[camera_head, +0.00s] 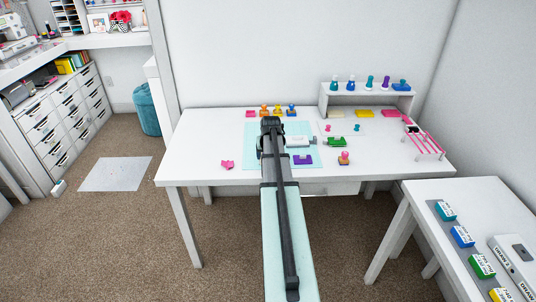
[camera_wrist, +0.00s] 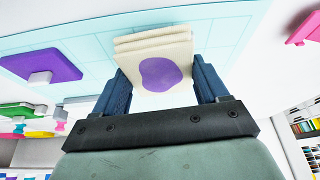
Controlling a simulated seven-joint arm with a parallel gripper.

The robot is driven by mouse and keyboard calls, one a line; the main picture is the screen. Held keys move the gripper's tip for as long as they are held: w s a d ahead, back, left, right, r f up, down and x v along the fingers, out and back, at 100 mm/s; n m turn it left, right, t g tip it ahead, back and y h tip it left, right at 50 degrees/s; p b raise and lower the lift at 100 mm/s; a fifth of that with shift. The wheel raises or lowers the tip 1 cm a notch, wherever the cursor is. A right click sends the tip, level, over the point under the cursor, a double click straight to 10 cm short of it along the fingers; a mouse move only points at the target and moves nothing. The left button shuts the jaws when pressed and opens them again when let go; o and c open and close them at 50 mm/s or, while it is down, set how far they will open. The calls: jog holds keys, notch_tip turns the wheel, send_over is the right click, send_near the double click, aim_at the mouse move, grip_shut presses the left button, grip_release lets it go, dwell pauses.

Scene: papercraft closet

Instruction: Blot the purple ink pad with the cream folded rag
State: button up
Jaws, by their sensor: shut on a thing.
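The cream folded rag (camera_wrist: 130,45) is between the fingers of my gripper (camera_wrist: 160,82) in the wrist view. It is a layered block with a round purple stain on the face toward the camera. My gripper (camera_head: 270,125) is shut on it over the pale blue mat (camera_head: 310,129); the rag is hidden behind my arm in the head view. The purple ink pad (camera_head: 303,160) lies on the mat's front right part, to the right of my gripper. It also shows at the left of the wrist view (camera_wrist: 55,64), apart from the rag, with a grey block on it.
A white-grey block (camera_head: 298,141) lies just behind the purple pad. A green pad (camera_head: 336,142) and an orange-pink stamp (camera_head: 344,158) stand to its right. A pink piece (camera_head: 228,165) lies left. Several stamps line the mat's back. A white shelf (camera_head: 366,97) and pink rack (camera_head: 425,145) stand right.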

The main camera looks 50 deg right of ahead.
jog(key=shift+r, duration=2.95)
jog(key=shift+s+a, duration=0.1)
jog(key=s+a, duration=0.4)
jog(key=w+a+n+y, duration=0.1)
jog(key=w+a+n, duration=0.1)
jog(key=a, duration=1.4)
jog(key=w+a+r+n+y, duration=0.1)
jog(key=w+a+n, duration=0.2)
jog(key=a, duration=1.4)
jog(key=w+a+r+n+t+y, duration=0.1)
jog(key=w+a+n, duration=0.2)
jog(key=a, duration=1.3)
jog(key=shift+w+a, duration=0.25)
jog(key=shift+w, duration=0.9)
jog(key=shift+d, duration=0.1)
